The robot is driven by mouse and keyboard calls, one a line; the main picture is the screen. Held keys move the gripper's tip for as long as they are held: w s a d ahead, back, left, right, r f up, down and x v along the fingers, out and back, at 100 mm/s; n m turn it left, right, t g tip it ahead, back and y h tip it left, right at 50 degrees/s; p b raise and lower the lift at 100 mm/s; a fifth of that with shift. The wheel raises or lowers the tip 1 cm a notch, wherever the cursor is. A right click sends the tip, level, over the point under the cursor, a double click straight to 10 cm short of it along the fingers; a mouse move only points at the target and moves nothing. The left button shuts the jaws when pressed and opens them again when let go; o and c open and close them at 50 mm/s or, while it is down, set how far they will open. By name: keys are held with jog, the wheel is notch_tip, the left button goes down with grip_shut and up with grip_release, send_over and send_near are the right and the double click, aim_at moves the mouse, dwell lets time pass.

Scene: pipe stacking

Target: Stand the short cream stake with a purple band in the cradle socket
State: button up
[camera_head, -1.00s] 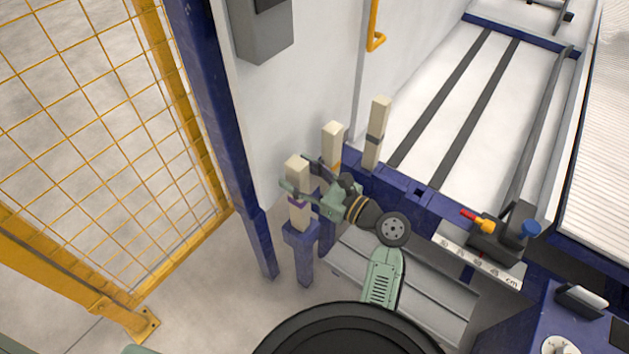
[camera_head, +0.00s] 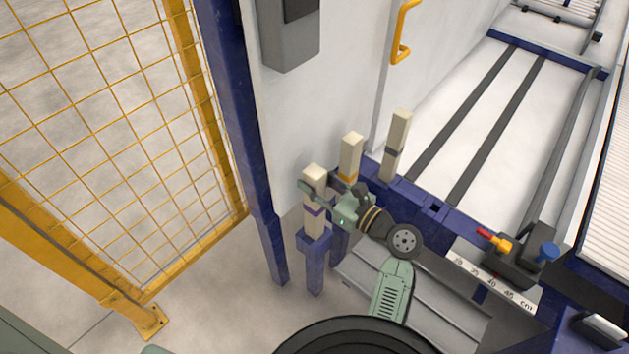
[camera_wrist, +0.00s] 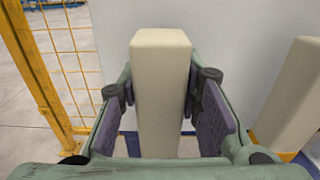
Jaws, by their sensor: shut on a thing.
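The short cream stake with a purple band (camera_head: 314,222) stands upright at the left of a row of stakes. Its lower end meets the top of a blue post with a square socket (camera_head: 313,246). Whether it is fully seated is hard to tell. My gripper (camera_head: 316,190) is shut on this stake above the purple band, coming from the right. In the wrist view the stake (camera_wrist: 161,80) stands upright between the dark pads of my gripper (camera_wrist: 161,118). Its lower part and band are hidden there.
A cream stake with an orange band (camera_head: 350,155) and one with a grey band (camera_head: 397,140) stand close behind to the right. A white wall panel (camera_head: 320,110) rises behind. A blue column (camera_head: 240,130) and yellow mesh fence (camera_head: 100,120) are at the left.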

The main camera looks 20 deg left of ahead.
grip_shut()
notch_tip(320, 180, up, 9)
jog(key=p, duration=0.9)
dwell(1.3)
